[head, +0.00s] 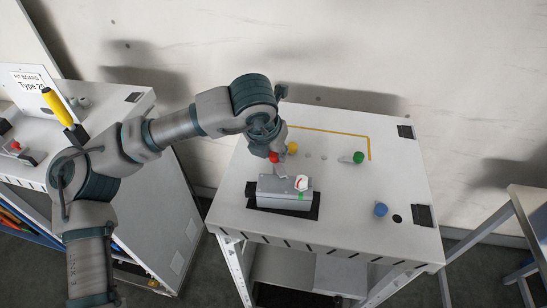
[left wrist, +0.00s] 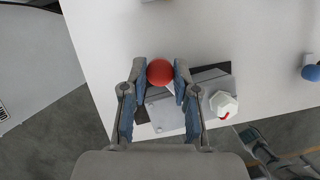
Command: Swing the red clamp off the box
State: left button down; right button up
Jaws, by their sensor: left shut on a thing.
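The grey box (head: 285,201) sits on a black patch on the white table, and its top also shows between my fingers in the left wrist view (left wrist: 168,120). The red clamp shows as a round red knob (head: 274,157) on a thin lever at the box's back edge. My left gripper (left wrist: 160,74) is shut on this red knob (left wrist: 159,71), one finger on each side. In the head view my left gripper (head: 268,150) reaches the knob from above. How the clamp bears on the box is partly hidden.
A white knob with a red mark (head: 301,183) is on the box's top right. Green (head: 358,157), blue (head: 380,209) and yellow (head: 292,148) knobs stand on the white table (head: 350,190). A second bench (head: 110,110) with a yellow-handled tool (head: 56,106) is at left.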

pick_arm(q)
jog(key=n+b, duration=0.1)
jog(key=n+y+b, duration=0.1)
jog(key=n, duration=0.1)
jog(key=n+y+b, duration=0.1)
jog(key=n, duration=0.1)
jog(key=shift+d+f, duration=0.15)
jog(key=shift+f, duration=0.1)
jog(key=shift+n, duration=0.7)
jog(key=shift+d+r+n+y+b, duration=0.1)
jog(key=shift+n+y+b, duration=0.2)
jog(key=shift+n+y, duration=0.65)
jog(key=shift+n+g, duration=0.3)
jog(key=shift+n, duration=1.15)
pick_arm(e)
jog(key=w+a+r, duration=0.2)
jog(key=w+r, duration=0.3)
jog(key=w, duration=0.4)
pick_arm(q)
jog(key=shift+n+y, duration=0.25)
jog(key=shift+n, duration=0.05)
pick_arm(e)
jog(key=shift+r, duration=0.15)
jog(key=shift+w, duration=0.1)
pick_arm(q)
jog(key=c, duration=1.2)
grip_release()
jog(key=shift+w, duration=0.1)
jog(key=o, duration=0.3)
jog(key=shift+w, duration=0.15)
